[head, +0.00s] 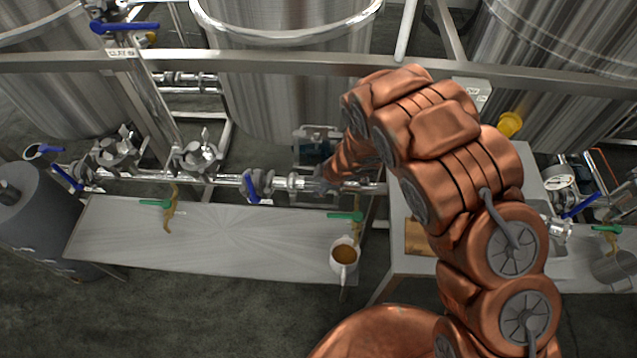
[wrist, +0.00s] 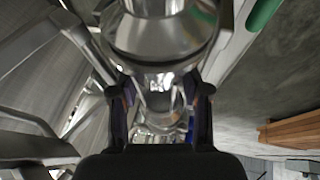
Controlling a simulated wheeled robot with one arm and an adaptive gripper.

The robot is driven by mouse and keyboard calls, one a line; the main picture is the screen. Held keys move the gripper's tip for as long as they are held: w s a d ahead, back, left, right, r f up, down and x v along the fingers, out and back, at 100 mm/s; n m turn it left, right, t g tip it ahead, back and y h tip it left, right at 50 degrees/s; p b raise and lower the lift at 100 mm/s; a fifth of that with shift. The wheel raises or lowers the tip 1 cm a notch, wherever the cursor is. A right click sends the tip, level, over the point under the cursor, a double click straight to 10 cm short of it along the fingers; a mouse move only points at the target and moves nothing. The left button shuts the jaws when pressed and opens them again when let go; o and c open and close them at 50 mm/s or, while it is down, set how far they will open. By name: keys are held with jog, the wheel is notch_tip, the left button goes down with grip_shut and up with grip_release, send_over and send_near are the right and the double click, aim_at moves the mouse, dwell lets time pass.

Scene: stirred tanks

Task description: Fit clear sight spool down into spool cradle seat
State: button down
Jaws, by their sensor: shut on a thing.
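My gripper (wrist: 161,92) has a dark finger on each side of a shiny, see-through cylinder, which looks like the clear sight spool (wrist: 158,100). The gripper is shut on it. A wide round metal collar (wrist: 160,40) with a dark rim lies just above it in the wrist view; I cannot tell whether they touch. In the head view my gripper (head: 326,176) is at the pipe line, left of my copper arm, and the spool is too small to make out there. The spool cradle seat cannot be told apart from the pipe fittings in either view.
The steel pipe line (head: 225,180) carries blue-handled valves and clamps. A steel bench (head: 215,240) runs in front, with a mug of brown liquid (head: 344,256) at its right end. A brown wooden block (wrist: 290,130) is at right in the wrist view. Large tanks (head: 290,80) stand behind.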

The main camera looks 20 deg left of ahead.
jog(key=shift+f, duration=0.25)
jog(key=shift+c, duration=2.3)
grip_release()
jog(key=v, duration=1.2)
jog(key=shift+w, duration=0.1)
